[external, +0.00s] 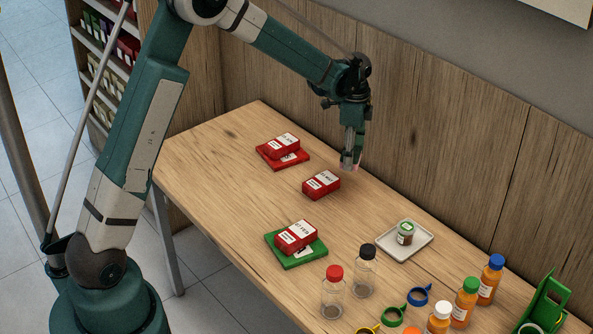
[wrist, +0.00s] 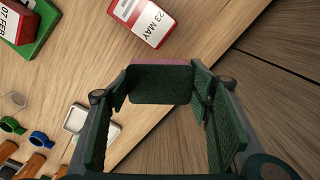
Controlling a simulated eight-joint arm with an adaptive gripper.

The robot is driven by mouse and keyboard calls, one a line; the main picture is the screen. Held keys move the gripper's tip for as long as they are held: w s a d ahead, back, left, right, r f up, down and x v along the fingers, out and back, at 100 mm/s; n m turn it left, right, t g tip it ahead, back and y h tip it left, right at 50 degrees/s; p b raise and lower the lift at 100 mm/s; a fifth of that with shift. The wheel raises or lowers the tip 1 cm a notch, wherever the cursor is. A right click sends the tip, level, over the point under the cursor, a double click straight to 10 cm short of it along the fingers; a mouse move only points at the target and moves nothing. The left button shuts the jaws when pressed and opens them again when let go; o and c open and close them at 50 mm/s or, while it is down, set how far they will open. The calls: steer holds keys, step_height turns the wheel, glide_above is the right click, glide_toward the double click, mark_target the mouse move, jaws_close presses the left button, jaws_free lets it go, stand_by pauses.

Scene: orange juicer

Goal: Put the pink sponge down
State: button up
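The pink sponge (external: 348,166) shows as a small pinkish patch at the fingertips of my gripper (external: 351,154) in the external view. In the wrist view, a pink strip (wrist: 160,62) shows along the far edge of a dark green block between the fingertips (wrist: 158,84). The fingers appear shut on this piece from both sides. My gripper points down near the table's back edge, behind the middle red box. It seems held above the wood, but the exact height is unclear. Most of the sponge's pink part is hidden.
A red box (external: 321,185) lies on the table (external: 225,165). Other red boxes lie on a red mat (external: 304,161) and a green mat (external: 313,254). A white tray (external: 384,240) holds a small jar (external: 405,229). Several bottles and rings crowd the right end. A wooden wall (external: 430,120) stands behind.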

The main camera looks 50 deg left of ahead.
steer(key=s+a+n, duration=0.3)
steer(key=s+a, duration=0.1)
steer(key=a, duration=1.1)
steer(key=n, duration=0.8)
glide_above(177, 155)
steer(key=shift+a+r+p, duration=0.1)
steer(key=shift+a+p, duration=0.05)
steer(key=shift+p, duration=0.15)
steer(key=shift+f+b, duration=0.55)
steer(key=shift+f, duration=2.6)
steer(key=shift+f, duration=0.1)
steer(key=shift+f+b, duration=0.35)
steer(key=shift+f, duration=1.4)
